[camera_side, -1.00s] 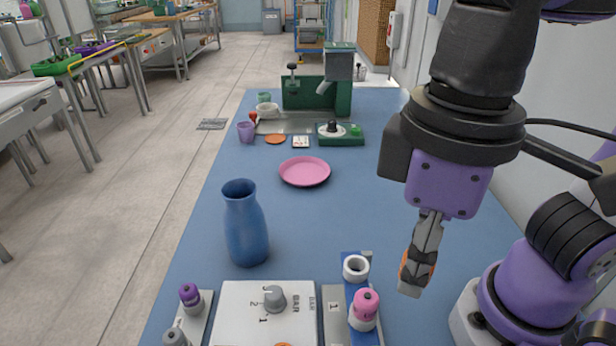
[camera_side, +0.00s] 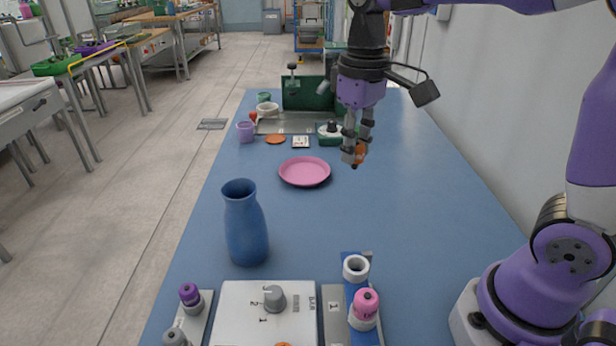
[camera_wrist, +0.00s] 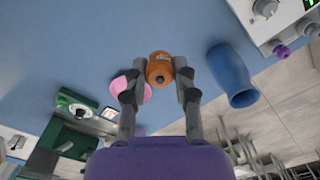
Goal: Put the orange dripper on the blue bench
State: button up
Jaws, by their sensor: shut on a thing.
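The orange dripper (camera_wrist: 159,68) is held between the two fingers of my gripper (camera_wrist: 158,82) in the wrist view. In the side view my gripper (camera_side: 353,155) is in the air over the far right part of the blue bench (camera_side: 420,220), and the dripper (camera_side: 361,151) shows as an orange patch partly hidden by the fingers. The gripper is shut on it. The pink plate (camera_side: 304,172) lies on the bench to the left of the gripper in the side view.
A blue vase (camera_side: 245,225) stands nearer the camera. A white panel with a knob (camera_side: 274,298) and a holder with a pink-capped bottle (camera_side: 365,307) are at the front. A green machine (camera_side: 303,92) and small items stand at the back. The bench's right side is clear.

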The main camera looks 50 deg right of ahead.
jog(key=shift+d, duration=0.2)
jog(key=s+a+r+n, duration=0.25)
jog(key=s+a, duration=0.55)
jog(key=a, duration=0.4)
jog(key=s+a+r+n, duration=0.1)
jog(key=s+a, duration=0.4)
jog(key=s, duration=0.6)
jog(key=shift+s+r, duration=0.15)
jog(key=shift+r, duration=0.15)
jog(key=w+d+f, duration=0.2)
jog(key=w, duration=0.1)
jog(key=w+d+f, duration=0.1)
jog(key=w+f, duration=0.1)
jog(key=w, duration=0.1)
jog(key=w+d+f, duration=0.2)
jog(key=w+f, duration=0.1)
jog(key=w, duration=0.1)
jog(key=shift+w+d, duration=0.1)
jog(key=shift+d, duration=0.2)
notch_tip(320, 180, down, 4)
jog(key=shift+r, duration=0.15)
jog(key=o, duration=0.9)
